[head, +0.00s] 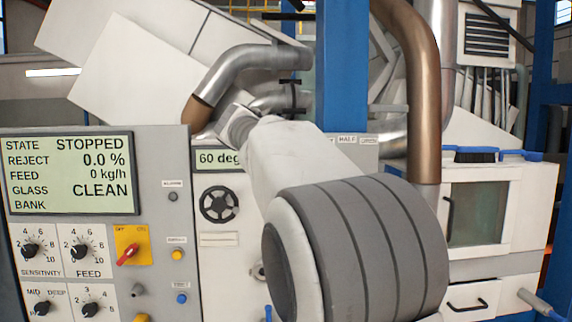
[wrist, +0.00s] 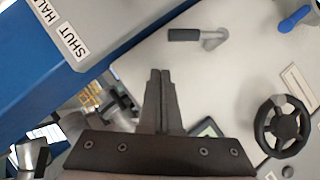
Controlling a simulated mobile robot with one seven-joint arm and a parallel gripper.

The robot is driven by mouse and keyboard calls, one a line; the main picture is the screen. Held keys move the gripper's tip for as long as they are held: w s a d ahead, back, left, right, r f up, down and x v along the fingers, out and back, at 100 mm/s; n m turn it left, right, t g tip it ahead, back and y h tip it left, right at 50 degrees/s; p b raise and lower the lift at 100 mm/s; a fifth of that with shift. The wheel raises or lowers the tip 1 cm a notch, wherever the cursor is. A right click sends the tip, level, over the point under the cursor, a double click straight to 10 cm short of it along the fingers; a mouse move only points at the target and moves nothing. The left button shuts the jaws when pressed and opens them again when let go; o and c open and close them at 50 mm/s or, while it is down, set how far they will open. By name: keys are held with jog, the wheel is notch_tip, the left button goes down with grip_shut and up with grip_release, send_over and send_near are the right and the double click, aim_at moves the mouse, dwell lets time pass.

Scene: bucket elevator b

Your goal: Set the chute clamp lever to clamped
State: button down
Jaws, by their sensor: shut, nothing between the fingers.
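A lever with a dark grey grip and a bare metal pivot arm (wrist: 188,35) is on the pale panel at the top of the wrist view. Its grip points left there. No label beside it is readable, so I cannot tell for sure that it is the chute clamp lever. My gripper (wrist: 160,72) is shut and empty, its fingertips below the lever in the wrist view and apart from it. In the head view my arm hides the gripper and most of that part of the panel.
A black handwheel (head: 219,204) sits below a "60 deg" display (head: 218,158). A blue-handled lever (wrist: 295,20) is in the wrist view's top right. A blue post (head: 342,65) stands behind my arm. The control panel (head: 150,200) with its STOPPED screen is at left.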

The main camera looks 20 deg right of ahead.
jog(key=b+v, duration=0.1)
jog(key=v, duration=0.8)
jog(key=shift+s+r, duration=0.25)
jog(key=shift+s, duration=0.05)
jog(key=s+a+f+g+y, duration=0.1)
jog(key=s+a+f+y, duration=0.1)
jog(key=s+f, duration=0.8)
jog(key=s+a+f+m+g+y, duration=0.1)
jog(key=s+f+y, duration=0.3)
jog(key=s+f, duration=0.6)
jog(key=s+a+f+m+g+y, duration=0.1)
jog(key=s+a+f+g+y, duration=0.1)
jog(key=s+f, duration=0.9)
jog(key=shift+a+f+g+y, duration=0.3)
jog(key=shift+a+f+y, duration=0.05)
jog(key=shift+a+y, duration=0.25)
jog(key=shift+s, duration=0.15)
